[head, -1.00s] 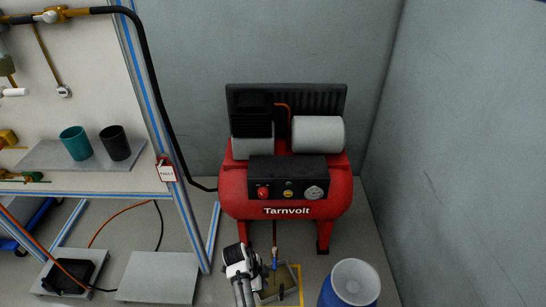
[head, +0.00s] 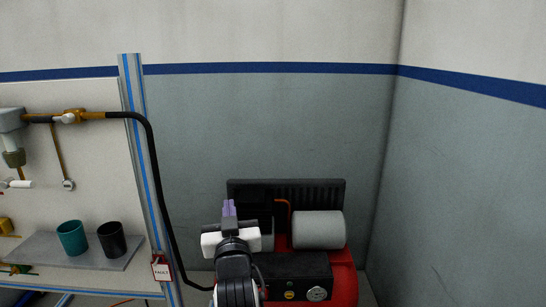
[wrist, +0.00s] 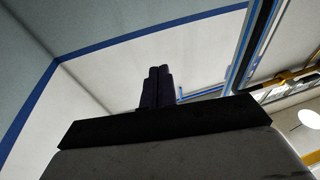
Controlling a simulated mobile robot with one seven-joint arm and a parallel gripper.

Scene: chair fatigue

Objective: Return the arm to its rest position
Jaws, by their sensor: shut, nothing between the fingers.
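My gripper (head: 229,208) is raised in the head view, its purple fingers pointing up, in front of the red compressor (head: 343,290). The fingers are together with nothing between them. In the wrist view my gripper (wrist: 157,72) shows as two dark fingers side by side, with wall and ceiling beyond. My arm rises from the bottom of the head view and hides part of the compressor's left side and control panel.
A framed bench with a shelf (head: 65,254) stands on the left, holding a teal cup (head: 72,238) and a black cup (head: 111,239). A black hose (head: 160,190) curves down beside its post. A red tag (head: 160,268) hangs there. Open space lies above the compressor.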

